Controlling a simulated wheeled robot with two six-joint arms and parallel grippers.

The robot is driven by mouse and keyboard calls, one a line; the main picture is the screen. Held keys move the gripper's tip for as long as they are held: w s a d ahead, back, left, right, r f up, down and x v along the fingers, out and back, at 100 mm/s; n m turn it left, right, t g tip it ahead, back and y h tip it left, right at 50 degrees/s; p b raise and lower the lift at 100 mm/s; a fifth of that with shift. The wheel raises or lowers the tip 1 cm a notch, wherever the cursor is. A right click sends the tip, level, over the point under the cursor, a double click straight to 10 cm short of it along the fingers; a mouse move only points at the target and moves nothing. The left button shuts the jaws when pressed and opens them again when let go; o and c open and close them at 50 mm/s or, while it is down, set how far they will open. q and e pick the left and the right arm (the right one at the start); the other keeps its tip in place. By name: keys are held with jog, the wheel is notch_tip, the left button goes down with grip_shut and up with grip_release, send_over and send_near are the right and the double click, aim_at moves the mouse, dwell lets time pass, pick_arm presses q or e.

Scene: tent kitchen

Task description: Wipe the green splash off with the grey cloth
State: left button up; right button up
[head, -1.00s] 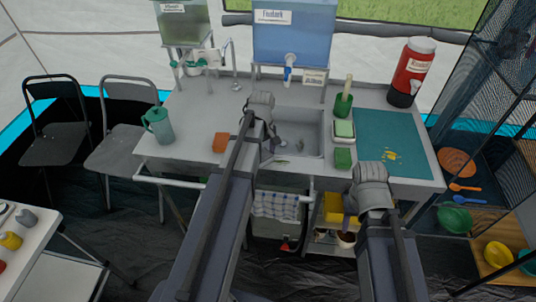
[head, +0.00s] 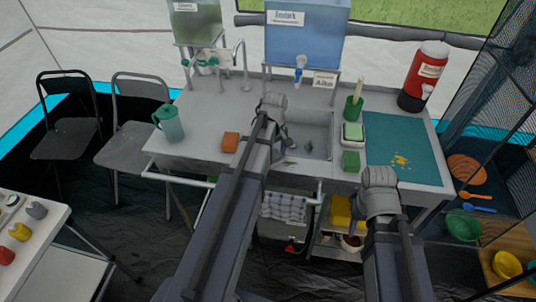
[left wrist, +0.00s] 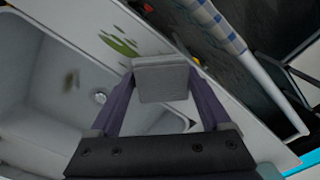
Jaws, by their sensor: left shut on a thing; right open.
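My left gripper (left wrist: 162,98) is shut on the grey cloth (left wrist: 162,76), a folded pad between its fingertips in the left wrist view. In the head view the splash (head: 288,163) is small, and my left arm largely hides the cloth. I cannot tell whether the cloth touches the counter. My right gripper (head: 358,212) is open at the counter's front edge, its fingers partly hidden by its wrist.
The sink (head: 312,135) has a dark mark inside. An orange sponge (head: 230,142) and teal jug (head: 168,123) stand left. A green sponge (head: 351,161), soap dish (head: 353,132) and teal mat (head: 415,150) with yellow bits are right. Counter between jug and orange sponge is clear.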

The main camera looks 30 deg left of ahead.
aim_at(298, 165)
pick_arm(q)
jog(key=shift+w+d, duration=0.2)
jog(key=shift+d, duration=0.35)
jog(key=shift+d, duration=0.1)
jog(key=shift+w+d+f, duration=0.1)
jog(key=shift+w+d, duration=0.1)
jog(key=shift+d, duration=0.7)
jog(key=shift+w+d, duration=0.2)
jog(key=shift+d, duration=0.65)
jog(key=shift+w+d, duration=0.3)
jog(key=shift+d, duration=0.6)
jog(key=shift+w+d, duration=0.25)
jog(key=shift+d, duration=0.6)
jog(key=shift+a, duration=0.1)
notch_tip(298, 165, up, 6)
jog(key=p, duration=0.6)
